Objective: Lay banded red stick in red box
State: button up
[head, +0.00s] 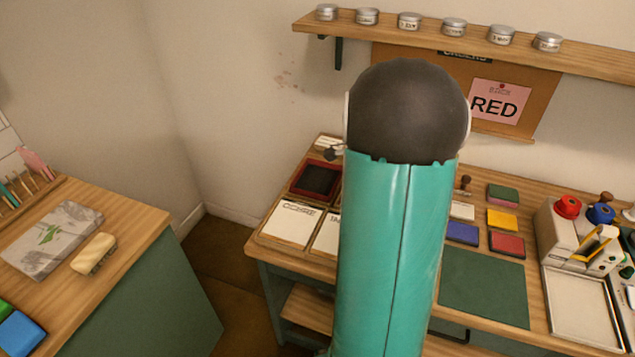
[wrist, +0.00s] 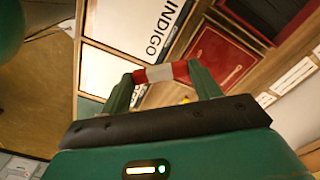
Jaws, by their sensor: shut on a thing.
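In the wrist view, my gripper (wrist: 165,77) is shut on the banded red stick (wrist: 155,74), which has red ends and a white middle band and lies crosswise between the green fingers. A red box (wrist: 228,66) lies beyond the right fingertip, just up and right of the stick. The stick appears above the surface, left of the red box, not in it. In the head view, my arm hides the gripper and stick. A red-rimmed tray with a dark inside (head: 317,180) shows left of my arm; I cannot tell if it is the same box.
A white card reading INDIGO (wrist: 133,27) lies left of the red box, and a dark box (wrist: 268,14) lies beyond it. In the head view, coloured pads (head: 505,243) and a green mat (head: 484,287) lie right of my arm. A pink RED note (head: 498,103) hangs behind.

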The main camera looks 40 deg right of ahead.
jog(key=w+a+r+m, duration=0.1)
jog(key=w+a+m, duration=0.3)
jog(key=w+m, duration=0.5)
jog(key=n, duration=0.1)
send_over(318, 182)
jog(key=f, duration=0.8)
jog(key=shift+s+a+f, duration=0.2)
jog(key=shift+a+f, duration=0.05)
jog(key=shift+f, duration=0.1)
jog(key=shift+w+d+f, duration=0.2)
jog(key=shift+f, duration=0.15)
jog(key=shift+w+f, duration=0.15)
jog(key=shift+f, duration=1.5)
jog(key=shift+f, duration=0.1)
jog(key=o, duration=0.9)
jog(key=shift+o, duration=0.2)
